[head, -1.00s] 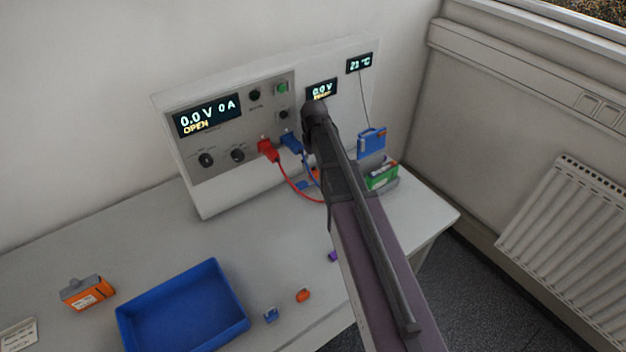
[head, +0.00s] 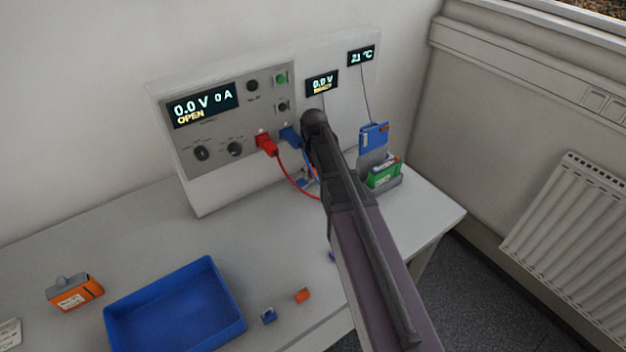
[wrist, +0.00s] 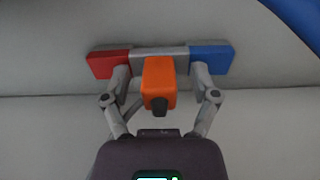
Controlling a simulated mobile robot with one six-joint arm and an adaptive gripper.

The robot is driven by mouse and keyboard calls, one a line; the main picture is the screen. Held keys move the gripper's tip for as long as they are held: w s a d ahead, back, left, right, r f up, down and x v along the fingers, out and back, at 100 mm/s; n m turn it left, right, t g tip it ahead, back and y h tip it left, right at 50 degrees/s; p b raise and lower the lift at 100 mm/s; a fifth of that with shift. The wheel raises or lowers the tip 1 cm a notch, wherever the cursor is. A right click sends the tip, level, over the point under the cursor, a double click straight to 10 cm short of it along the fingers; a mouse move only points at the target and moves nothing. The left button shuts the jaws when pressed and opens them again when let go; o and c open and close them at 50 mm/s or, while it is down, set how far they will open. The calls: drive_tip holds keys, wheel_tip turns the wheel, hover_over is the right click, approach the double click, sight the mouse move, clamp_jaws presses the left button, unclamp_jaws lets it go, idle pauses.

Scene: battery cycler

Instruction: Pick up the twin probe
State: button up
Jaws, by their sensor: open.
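The twin probe (wrist: 159,78) has an orange block in the middle, with a dark tip, in the wrist view. A grey bar behind it carries a red block (wrist: 108,64) on the left and a blue block (wrist: 210,59) on the right. My gripper (wrist: 160,82) is open, its two fingers on either side of the orange block with gaps visible. In the head view my arm hides most of the probe and the gripper; a small blue part (head: 303,183) shows beside the arm.
The cycler (head: 215,130) has red (head: 267,146) and blue plugs with leads running down behind my arm. A holder with a blue card (head: 373,137) and a green pack (head: 384,172) stands close right. A blue tray (head: 175,308) and an orange pack (head: 74,292) lie at front left.

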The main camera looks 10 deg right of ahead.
idle(0.6)
clamp_jaws()
